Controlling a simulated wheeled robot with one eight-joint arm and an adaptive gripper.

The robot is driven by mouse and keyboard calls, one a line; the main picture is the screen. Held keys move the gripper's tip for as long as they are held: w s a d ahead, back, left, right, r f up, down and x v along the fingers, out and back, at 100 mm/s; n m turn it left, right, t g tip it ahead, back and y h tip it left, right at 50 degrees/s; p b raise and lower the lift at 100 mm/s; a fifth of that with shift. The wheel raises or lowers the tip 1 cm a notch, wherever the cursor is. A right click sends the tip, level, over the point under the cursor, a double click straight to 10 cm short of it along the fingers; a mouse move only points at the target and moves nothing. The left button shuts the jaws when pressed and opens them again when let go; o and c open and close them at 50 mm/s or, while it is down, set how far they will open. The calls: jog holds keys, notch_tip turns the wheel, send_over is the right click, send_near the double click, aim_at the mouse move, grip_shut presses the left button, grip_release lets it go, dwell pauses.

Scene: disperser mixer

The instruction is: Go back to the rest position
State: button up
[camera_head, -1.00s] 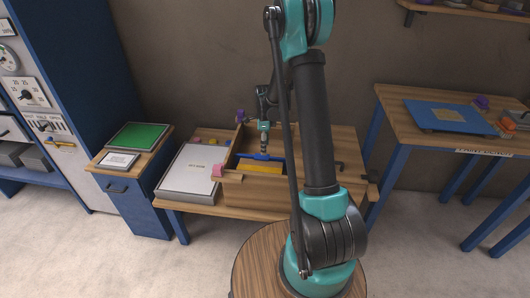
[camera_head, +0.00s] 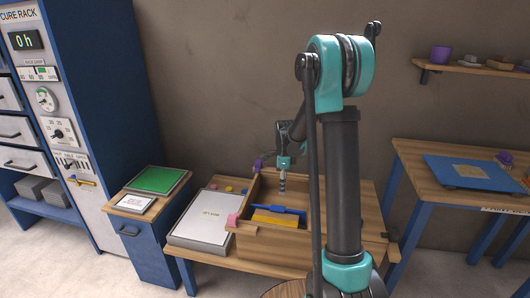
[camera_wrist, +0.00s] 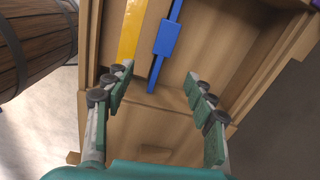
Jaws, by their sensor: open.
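My gripper (camera_head: 283,188) hangs over an open wooden box (camera_head: 262,244) on the low wooden table. In the wrist view my gripper (camera_wrist: 158,78) is open, its two green-padded fingers apart with nothing between them. A blue tool (camera_head: 282,209) and a yellow piece (camera_head: 274,219) are in the box. The wrist view shows the blue tool (camera_wrist: 167,38) and the yellow piece (camera_wrist: 131,30) beyond the fingertips, apart from them. My raised upper arm hides part of the box's right side in the head view.
A white board (camera_head: 209,222) lies left of the box. A blue cabinet with a green mat (camera_head: 158,180) stands further left, near the cure rack (camera_head: 75,100). A table with a blue board (camera_head: 468,172) and a wall shelf (camera_head: 470,69) are at right. A barrel (camera_wrist: 35,45) shows in the wrist view.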

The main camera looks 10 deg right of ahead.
jog(key=s+d+r+n+t, duration=0.1)
jog(key=s+n+t, duration=0.1)
jog(key=s+n, duration=0.8)
jog(key=s+d+r+n+t, duration=0.1)
jog(key=s+n+t, duration=0.1)
jog(key=s+n, duration=0.8)
jog(key=shift+s+d+r+n, duration=0.2)
jog(key=shift+s+d+n, duration=0.15)
jog(key=shift+s, duration=4.05)
jog(key=shift+d, duration=0.1)
